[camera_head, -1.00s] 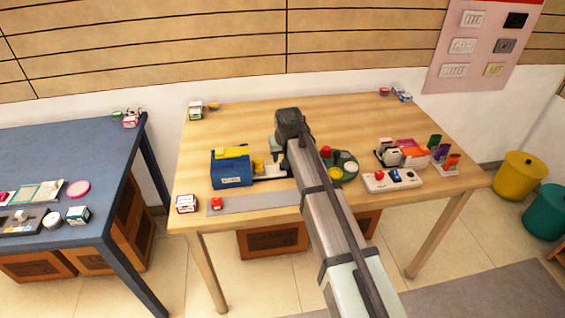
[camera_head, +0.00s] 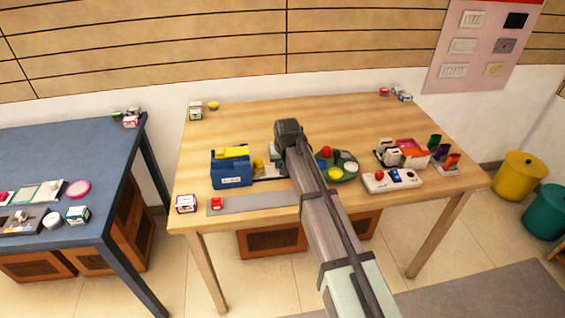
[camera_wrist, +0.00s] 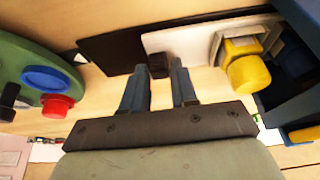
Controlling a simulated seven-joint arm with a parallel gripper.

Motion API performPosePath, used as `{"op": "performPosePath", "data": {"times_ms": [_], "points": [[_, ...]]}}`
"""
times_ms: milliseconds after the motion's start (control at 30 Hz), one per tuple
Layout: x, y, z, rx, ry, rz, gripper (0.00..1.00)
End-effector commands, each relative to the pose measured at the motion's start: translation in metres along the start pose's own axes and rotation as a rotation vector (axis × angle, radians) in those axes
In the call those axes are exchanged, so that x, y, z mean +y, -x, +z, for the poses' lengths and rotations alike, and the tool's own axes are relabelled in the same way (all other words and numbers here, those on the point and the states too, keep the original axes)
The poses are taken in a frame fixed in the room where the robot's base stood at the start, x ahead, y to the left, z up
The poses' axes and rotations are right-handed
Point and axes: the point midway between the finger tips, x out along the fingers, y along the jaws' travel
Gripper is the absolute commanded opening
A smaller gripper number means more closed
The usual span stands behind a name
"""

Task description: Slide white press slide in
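The white press slide (camera_wrist: 190,42) is a flat white plate on a dark base strip (camera_wrist: 108,48) in the wrist view. A small dark knob (camera_wrist: 158,66) stands at its near end. My gripper (camera_wrist: 159,72) is open, with one finger on each side of the knob and small gaps showing; I cannot tell whether either touches. The blue press (camera_head: 231,172) with a yellow top stands left of my gripper in the head view. A yellow round part (camera_wrist: 247,68) sits at the slide's press end. My arm hides part of the slide in the head view.
A green round tray (camera_head: 342,174) with coloured pieces is right of my arm. A white button box (camera_head: 391,181) stands farther right. A grey mat (camera_head: 252,203) with a red piece lies in front of the press. The table's back middle is clear.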

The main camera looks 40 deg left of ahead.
Motion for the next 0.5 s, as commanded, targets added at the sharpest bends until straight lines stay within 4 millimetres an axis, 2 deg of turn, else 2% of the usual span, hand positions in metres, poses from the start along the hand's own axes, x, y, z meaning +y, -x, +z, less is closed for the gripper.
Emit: {"op": "performPosePath", "data": {"times_ms": [33,267,500], "points": [[0.0,0.0001,0.0,0.0,0.0,0.0,0.23],[0.0,0.0002,0.0,0.0,0.0,0.0,0.01],[-0.0001,0.0002,0.0,0.0,0.0,0.0,0.0]]}}
